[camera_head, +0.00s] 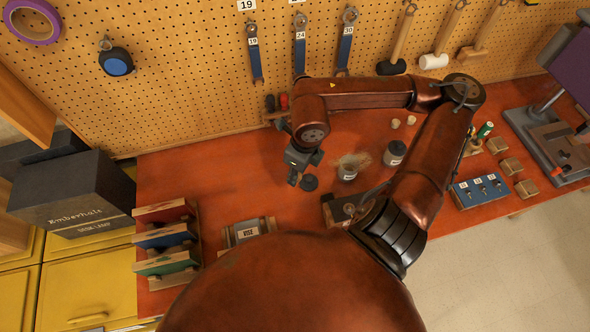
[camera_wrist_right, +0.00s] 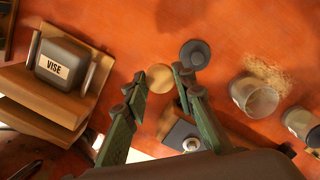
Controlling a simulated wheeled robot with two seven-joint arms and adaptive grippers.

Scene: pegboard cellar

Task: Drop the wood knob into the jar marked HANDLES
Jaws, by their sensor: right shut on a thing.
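My right gripper (camera_head: 297,172) hangs above the orange-red bench, left of two labelled jars. In the right wrist view the tan wood knob (camera_wrist_right: 159,77) sits between the green fingertips of this gripper (camera_wrist_right: 160,80), which is shut on it. One jar (camera_head: 348,171) is clear-sided, with a tan, bristly pile by its rim; it also shows in the right wrist view (camera_wrist_right: 253,97). A second, grey jar (camera_head: 394,153) stands behind it to the right, also at the wrist view's right edge (camera_wrist_right: 301,122). Both jar labels are too small to read. My left gripper is not in view.
A dark round disc (camera_head: 308,183) lies near the gripper. A VISE-labelled block (camera_head: 247,231) and a coloured rack (camera_head: 165,240) stand left. A dark block (camera_head: 342,207) is nearer me. Two small pale pieces (camera_head: 403,122) lie behind the jars. The left back bench is clear.

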